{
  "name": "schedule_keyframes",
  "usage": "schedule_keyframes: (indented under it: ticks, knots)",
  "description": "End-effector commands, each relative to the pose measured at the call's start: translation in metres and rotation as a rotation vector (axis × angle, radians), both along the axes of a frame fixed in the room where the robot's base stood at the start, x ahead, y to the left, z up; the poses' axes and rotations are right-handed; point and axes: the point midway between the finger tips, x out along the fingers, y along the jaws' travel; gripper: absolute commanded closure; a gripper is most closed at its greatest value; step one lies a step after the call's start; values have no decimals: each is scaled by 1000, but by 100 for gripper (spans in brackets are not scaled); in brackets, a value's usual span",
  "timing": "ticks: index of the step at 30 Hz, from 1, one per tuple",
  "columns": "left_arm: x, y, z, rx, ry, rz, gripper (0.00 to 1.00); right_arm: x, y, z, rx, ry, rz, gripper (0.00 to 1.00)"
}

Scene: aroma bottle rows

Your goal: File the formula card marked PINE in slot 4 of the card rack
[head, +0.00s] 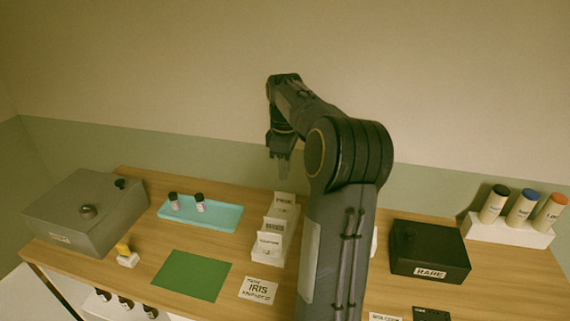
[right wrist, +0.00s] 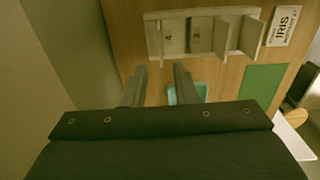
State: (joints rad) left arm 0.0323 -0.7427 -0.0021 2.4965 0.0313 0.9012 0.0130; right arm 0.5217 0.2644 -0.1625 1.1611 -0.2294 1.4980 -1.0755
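My right gripper (head: 282,168) is above and behind the rack's far end, pointing down. In the right wrist view its two fingers (right wrist: 160,84) are apart with nothing between them. My left gripper is not in view.
An IRIS card (head: 258,290) lies in front of the rack, beside a green mat (head: 191,276). A teal tray (head: 222,219) holds two small bottles. A grey box (head: 80,215) stands left, a black RARE box (head: 428,252) right. My right arm hides the table's middle.

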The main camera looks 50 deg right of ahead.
Motion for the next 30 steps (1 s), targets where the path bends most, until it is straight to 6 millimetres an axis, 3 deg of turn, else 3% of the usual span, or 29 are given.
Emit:
schedule_keyframes:
  ticks: [7, 11, 14, 18, 21, 24, 27, 30]
  knots:
    - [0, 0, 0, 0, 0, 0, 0, 0, 1, 11, 1, -2, -1, 74]
    - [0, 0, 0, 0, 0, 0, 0, -2, 24, 17, 14, -44, -26, 74]
    - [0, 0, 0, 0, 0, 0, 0, -9, 71, 25, 50, -126, -81, 74]
    - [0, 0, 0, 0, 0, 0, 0, -35, 165, 26, 151, -261, -199, 74]
    - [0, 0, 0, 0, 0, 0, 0, -65, 230, 13, 242, -332, -291, 74]
    - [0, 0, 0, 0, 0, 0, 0, -95, 281, -7, 327, -374, -378, 74]
    - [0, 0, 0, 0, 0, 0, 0, -121, 316, -28, 395, -392, -447, 74]
    - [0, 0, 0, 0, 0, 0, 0, -136, 336, -44, 438, -398, -495, 74]
